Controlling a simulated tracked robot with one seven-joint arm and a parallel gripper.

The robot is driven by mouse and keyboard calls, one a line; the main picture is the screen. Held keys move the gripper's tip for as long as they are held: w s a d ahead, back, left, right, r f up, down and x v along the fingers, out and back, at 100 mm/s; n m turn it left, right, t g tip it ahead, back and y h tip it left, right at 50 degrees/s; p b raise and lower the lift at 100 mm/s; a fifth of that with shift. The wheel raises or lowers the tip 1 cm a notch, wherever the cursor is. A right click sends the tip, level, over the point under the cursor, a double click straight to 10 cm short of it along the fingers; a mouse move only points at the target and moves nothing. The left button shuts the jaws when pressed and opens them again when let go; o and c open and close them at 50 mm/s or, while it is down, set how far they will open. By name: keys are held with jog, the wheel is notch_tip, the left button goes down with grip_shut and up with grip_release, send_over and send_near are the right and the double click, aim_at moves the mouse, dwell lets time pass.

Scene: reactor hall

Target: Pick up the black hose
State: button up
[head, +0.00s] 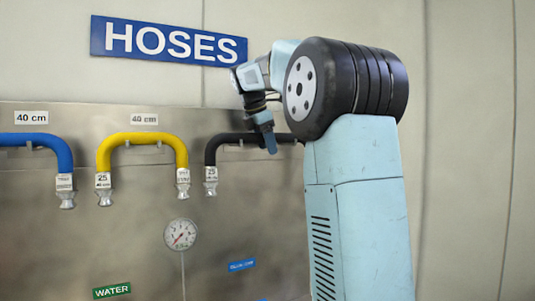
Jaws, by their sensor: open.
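The black hose (211,154) hangs in an arch on the metal panel, right of the yellow hose. Its left end points down and has a white tag and a metal fitting (211,188). Its right part is hidden behind my arm. My gripper (266,146) is open, at the right part of the black hose's top, and overlaps it in the head view. I cannot tell whether the fingers touch the hose or are around it.
A yellow hose (143,137) and a blue hose (45,138) hang to the left on the metal panel (90,240). A pressure gauge (181,234) sits below. A blue HOSES sign (168,41) is above. The wall right of my arm is bare.

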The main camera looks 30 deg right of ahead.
jog(key=shift+f, duration=0.15)
jog(key=shift+c, duration=0.4)
jog(key=c, duration=1.1)
